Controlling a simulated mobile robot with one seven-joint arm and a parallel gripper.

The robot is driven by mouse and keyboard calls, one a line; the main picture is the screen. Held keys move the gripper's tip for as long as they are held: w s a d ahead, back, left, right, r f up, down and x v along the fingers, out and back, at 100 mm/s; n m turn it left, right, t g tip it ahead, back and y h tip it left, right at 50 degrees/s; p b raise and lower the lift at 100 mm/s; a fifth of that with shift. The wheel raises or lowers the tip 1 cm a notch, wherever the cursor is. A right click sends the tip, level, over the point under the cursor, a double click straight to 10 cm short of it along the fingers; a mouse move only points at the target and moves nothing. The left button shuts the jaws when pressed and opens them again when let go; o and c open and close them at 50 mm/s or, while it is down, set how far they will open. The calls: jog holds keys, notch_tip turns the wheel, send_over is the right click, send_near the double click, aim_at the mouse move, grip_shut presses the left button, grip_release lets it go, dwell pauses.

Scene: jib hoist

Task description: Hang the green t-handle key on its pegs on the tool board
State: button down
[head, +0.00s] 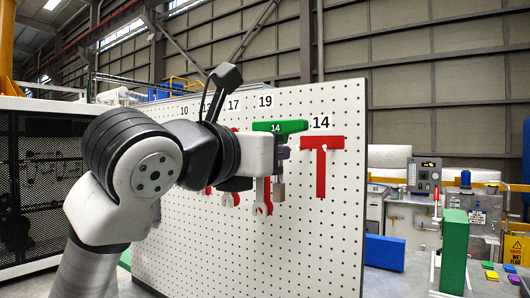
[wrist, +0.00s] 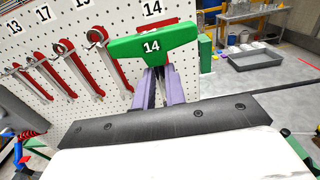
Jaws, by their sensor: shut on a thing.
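The green t-handle key (head: 290,127) carries the number 14 on its crossbar. My gripper (head: 281,160) is shut on it just below the crossbar, and the key is upright in front of the tool board (head: 270,250). In the wrist view the crossbar (wrist: 152,44) stands beyond the purple fingers (wrist: 161,88), which hide the shank. The red t-shaped outline (head: 321,165) under the label 14 (head: 320,122) is on the board, right of the key in the head view. In the wrist view the key covers most of this outline. Its pegs cannot be made out clearly.
Wrenches (wrist: 107,57) hang on red outlines left of the key, under labels including 17 and 19. The nearest one (head: 262,200) hangs close to my gripper. The board's right edge (head: 364,190) is near the outline. A grey tray (wrist: 256,60) lies on the floor beyond.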

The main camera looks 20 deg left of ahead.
jog(key=shift+w+d+f+p, duration=0.1)
jog(key=shift+w+d+p, duration=0.4)
jog(key=shift+w, duration=1.8)
jog(key=shift+w+d+r+p, duration=0.1)
jog(key=shift+w+d+p, duration=0.45)
jog(key=shift+w, duration=1.8)
jog(key=shift+w+d+f+p, duration=0.1)
jog(key=shift+w+d+p, duration=0.4)
jog(key=shift+w, duration=1.8)
jog(key=shift+w+a+f, duration=0.15)
jog(key=shift+f, duration=0.2)
jog(key=shift+f+b, duration=0.4)
jog(key=shift+b, duration=0.15)
jog(key=c, duration=1.4)
grip_release()
jog(key=shift+o, duration=0.2)
